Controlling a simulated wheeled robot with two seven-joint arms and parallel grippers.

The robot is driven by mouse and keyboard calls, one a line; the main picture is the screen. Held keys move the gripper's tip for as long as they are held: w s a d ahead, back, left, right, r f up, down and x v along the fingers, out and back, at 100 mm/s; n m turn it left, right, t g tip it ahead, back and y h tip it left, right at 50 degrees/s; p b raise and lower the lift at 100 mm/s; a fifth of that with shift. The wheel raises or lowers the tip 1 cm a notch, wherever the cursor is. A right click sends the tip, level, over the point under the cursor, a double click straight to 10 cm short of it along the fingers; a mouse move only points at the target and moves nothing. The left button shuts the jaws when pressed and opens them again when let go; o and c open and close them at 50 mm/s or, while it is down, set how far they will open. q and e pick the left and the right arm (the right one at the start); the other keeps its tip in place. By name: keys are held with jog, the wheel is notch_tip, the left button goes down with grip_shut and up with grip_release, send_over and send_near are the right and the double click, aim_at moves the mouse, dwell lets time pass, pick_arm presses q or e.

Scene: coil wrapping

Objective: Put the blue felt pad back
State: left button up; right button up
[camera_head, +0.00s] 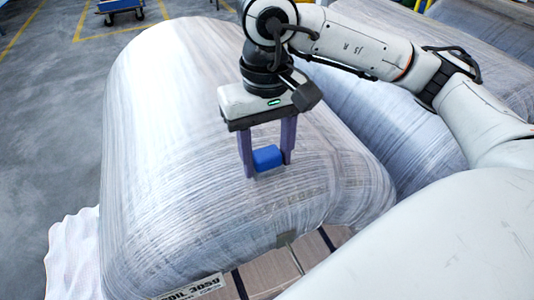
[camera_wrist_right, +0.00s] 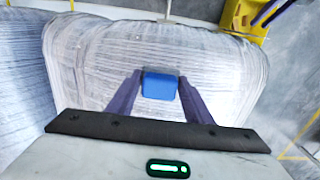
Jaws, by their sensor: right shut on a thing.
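The blue felt pad (camera_head: 267,158) is a small blue block between the two purple fingers of my right gripper (camera_head: 267,161). My right gripper is shut on it, just above or against the wrapped coil (camera_head: 180,120); I cannot tell whether the pad touches the film. In the right wrist view the pad (camera_wrist_right: 160,86) sits between the fingertips of my right gripper (camera_wrist_right: 158,88), with the film-wrapped coil (camera_wrist_right: 95,75) behind it.
More wrapped coils (camera_head: 370,110) lie close on the right. A white cloth (camera_head: 72,255) lies at the lower left. A yellow holder (camera_wrist_right: 243,17) shows at the top right of the right wrist view. A blue cart (camera_head: 120,6) stands far back; the left floor is clear.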

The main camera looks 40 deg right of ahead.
aim_at(267, 154)
jog(key=shift+f, duration=0.2)
jog(key=o, duration=0.9)
pick_arm(q)
jog(key=shift+f, duration=0.15)
pick_arm(e)
jog(key=shift+o, duration=0.2)
jog(key=shift+r, duration=0.45)
pick_arm(q)
jog(key=shift+s+a+r+p, duration=0.2)
jog(key=shift+a+r+p, duration=0.25)
jog(key=shift+r+p, duration=0.6)
pick_arm(e)
notch_tip(267, 154, up, 12)
jog(key=shift+f, duration=0.25)
pick_arm(q)
jog(key=shift+d+f, duration=0.1)
jog(key=shift+f, duration=0.1)
